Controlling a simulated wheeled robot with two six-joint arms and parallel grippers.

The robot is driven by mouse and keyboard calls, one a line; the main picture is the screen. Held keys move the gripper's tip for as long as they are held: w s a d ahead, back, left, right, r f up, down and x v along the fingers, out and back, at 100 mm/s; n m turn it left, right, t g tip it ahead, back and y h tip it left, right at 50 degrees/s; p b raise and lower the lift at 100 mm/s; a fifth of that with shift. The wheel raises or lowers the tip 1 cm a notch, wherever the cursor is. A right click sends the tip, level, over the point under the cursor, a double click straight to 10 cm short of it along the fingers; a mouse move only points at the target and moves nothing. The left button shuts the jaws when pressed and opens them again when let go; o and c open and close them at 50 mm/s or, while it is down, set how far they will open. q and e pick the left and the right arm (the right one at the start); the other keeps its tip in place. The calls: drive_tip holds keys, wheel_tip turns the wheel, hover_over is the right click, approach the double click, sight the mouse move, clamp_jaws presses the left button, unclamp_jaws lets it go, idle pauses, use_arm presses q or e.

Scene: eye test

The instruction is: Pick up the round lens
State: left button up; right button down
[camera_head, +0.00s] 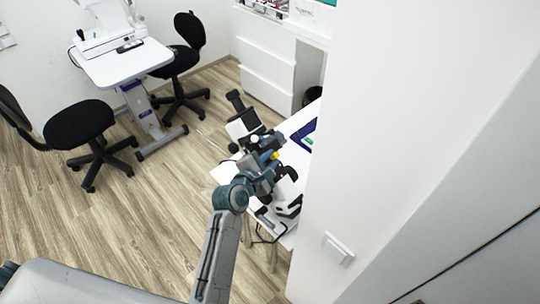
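My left gripper (272,165) is over the white table, close to the black-and-white instrument (242,124). The gripper is small and overlaps dark and white parts, so I cannot tell whether it is open or shut, or whether it touches anything. I cannot make out a round lens. A small yellow item (275,155) shows right by the gripper; its shape is unclear. My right gripper is not in view.
The white table (224,173) is partly hidden by the wall (400,120) at right. A dark blue item (306,133) lies on it. A white cabinet (265,62) stands behind. Black chairs (78,124) and another instrument table (125,65) are at left. The wooden floor between is clear.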

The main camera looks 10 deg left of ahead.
use_arm(q)
clamp_jaws()
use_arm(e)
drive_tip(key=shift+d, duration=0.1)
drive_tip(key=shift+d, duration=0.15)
use_arm(q)
drive_tip(key=shift+r, duration=0.1)
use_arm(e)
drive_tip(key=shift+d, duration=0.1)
